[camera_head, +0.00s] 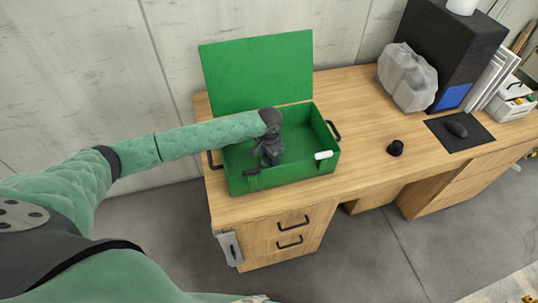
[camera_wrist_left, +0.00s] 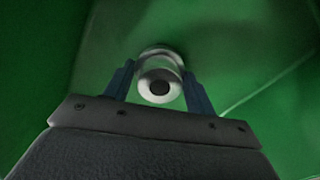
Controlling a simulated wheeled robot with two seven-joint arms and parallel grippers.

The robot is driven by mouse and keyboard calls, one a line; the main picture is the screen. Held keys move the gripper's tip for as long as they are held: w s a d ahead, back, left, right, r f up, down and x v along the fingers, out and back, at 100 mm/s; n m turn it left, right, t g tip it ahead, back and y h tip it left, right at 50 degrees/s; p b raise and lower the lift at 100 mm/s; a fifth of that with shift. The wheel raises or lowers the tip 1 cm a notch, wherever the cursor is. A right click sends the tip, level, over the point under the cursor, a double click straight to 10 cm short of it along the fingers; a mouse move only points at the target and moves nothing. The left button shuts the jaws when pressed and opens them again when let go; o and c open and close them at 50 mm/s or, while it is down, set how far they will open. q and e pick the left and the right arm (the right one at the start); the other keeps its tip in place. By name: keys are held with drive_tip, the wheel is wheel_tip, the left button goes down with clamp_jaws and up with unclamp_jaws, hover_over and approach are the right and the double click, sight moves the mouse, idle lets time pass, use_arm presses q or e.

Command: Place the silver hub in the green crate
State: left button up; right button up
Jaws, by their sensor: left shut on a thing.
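The green crate (camera_head: 285,178) stands on the left part of the wooden desk with its lid (camera_head: 258,72) open and upright at the back. My left arm reaches over its left side, and my left gripper (camera_head: 268,158) is down inside the crate. In the left wrist view the gripper's two blue-grey fingers are shut on the silver hub (camera_wrist_left: 158,68), a shiny round part with a dark centre hole. Green crate surfaces surround it there. I cannot tell whether the hub touches the crate floor. In the head view the hub is hidden by the gripper. My right gripper is not in view.
A small white piece (camera_head: 323,155) is at the crate's front rim. Farther right are a wrapped grey lump (camera_head: 407,78), a black box (camera_head: 455,45) and a mouse (camera_head: 456,129) on a pad.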

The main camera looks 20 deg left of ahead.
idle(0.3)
use_arm(q)
drive_tip(key=o, duration=1.3)
drive_tip(key=shift+f, duration=0.15)
drive_tip(key=shift+o, duration=0.5)
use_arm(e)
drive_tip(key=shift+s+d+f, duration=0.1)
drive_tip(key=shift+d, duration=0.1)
use_arm(q)
drive_tip(key=shift+r, duration=0.25)
wheel_tip(320, 180, up, 12)
drive_tip(key=b, duration=0.3)
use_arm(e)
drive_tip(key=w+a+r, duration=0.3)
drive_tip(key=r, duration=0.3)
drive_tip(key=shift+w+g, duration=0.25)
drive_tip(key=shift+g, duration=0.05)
use_arm(q)
drive_tip(key=shift+f, duration=0.1)
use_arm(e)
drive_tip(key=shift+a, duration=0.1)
